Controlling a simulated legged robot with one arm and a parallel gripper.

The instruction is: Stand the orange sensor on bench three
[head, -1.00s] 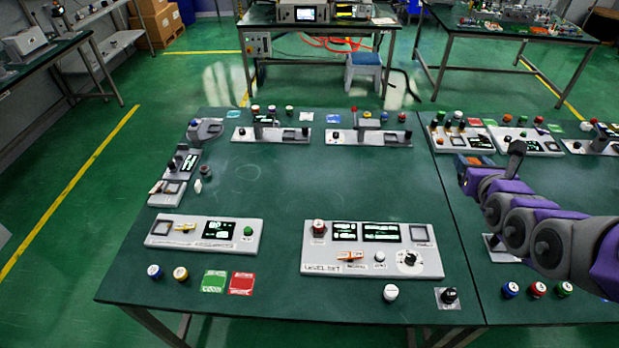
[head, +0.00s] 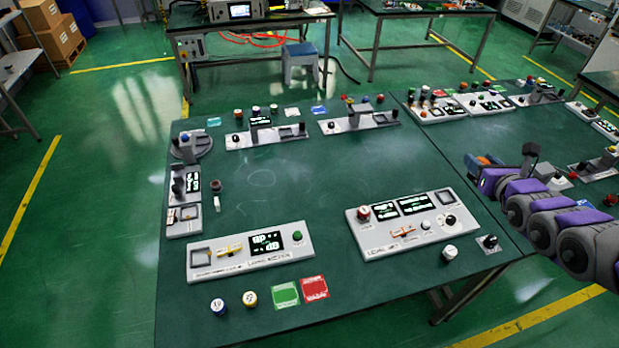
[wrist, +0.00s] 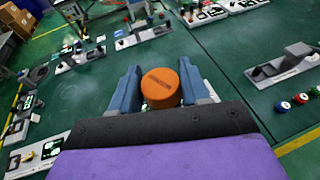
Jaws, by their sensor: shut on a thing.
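The orange sensor (wrist: 160,86), a short round puck with dark lettering on top, sits between the two blue fingers of my gripper (wrist: 161,92) in the wrist view. The gripper is shut on it and holds it in the air. In the head view my gripper (head: 482,164) reaches in from the right above the green bench (head: 330,170), with a little orange (head: 487,160) showing at its tip. The lower part of the sensor is hidden. I cannot read any bench number.
The bench carries a left front panel (head: 250,252), a right front panel (head: 410,224) and smaller panels along its back and left edges. Loose knobs and green and red cards (head: 315,288) lie at the front. The bench middle is clear. A blue stool (head: 300,62) stands behind.

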